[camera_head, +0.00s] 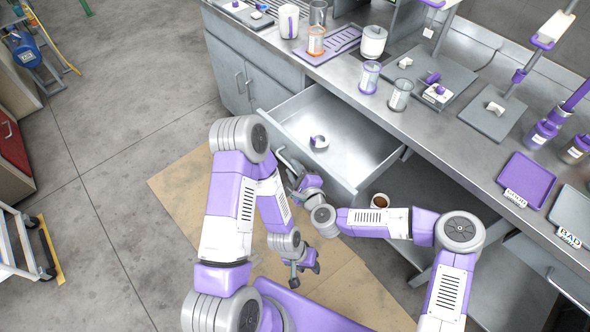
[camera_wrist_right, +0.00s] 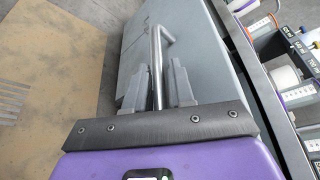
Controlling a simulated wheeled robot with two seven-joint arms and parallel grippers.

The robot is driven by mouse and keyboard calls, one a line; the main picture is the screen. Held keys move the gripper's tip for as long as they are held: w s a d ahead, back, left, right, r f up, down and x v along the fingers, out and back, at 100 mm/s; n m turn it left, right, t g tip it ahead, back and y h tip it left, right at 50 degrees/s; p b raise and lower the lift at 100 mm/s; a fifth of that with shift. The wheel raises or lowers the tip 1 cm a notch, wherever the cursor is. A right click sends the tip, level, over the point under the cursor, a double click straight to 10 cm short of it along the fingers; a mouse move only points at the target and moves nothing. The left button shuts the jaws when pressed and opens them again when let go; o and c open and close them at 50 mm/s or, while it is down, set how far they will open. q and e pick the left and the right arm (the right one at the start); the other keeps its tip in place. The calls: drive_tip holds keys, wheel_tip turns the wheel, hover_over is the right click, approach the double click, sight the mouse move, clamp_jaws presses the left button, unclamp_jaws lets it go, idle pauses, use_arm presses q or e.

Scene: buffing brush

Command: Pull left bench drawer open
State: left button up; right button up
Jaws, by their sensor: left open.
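The left bench drawer (camera_head: 350,137) is a grey metal drawer, pulled well out from under the bench top in the head view. A small round white and grey object (camera_head: 319,142) lies inside it. My right gripper (camera_head: 291,170) is at the drawer's front. My left gripper (camera_head: 304,275) is lower, open and empty, above the cardboard on the floor.
The bench top (camera_head: 300,62) holds cups, jars, a purple mat (camera_head: 335,45) and several stands. A purple tray (camera_head: 526,180) lies at the right. A closed cabinet (camera_head: 245,80) is left of the drawer. A brown cup (camera_head: 380,201) stands below the bench.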

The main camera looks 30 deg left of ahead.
drive_tip(key=shift+r, duration=0.1)
wheel_tip(320, 180, up, 10)
drive_tip(key=p, duration=0.7)
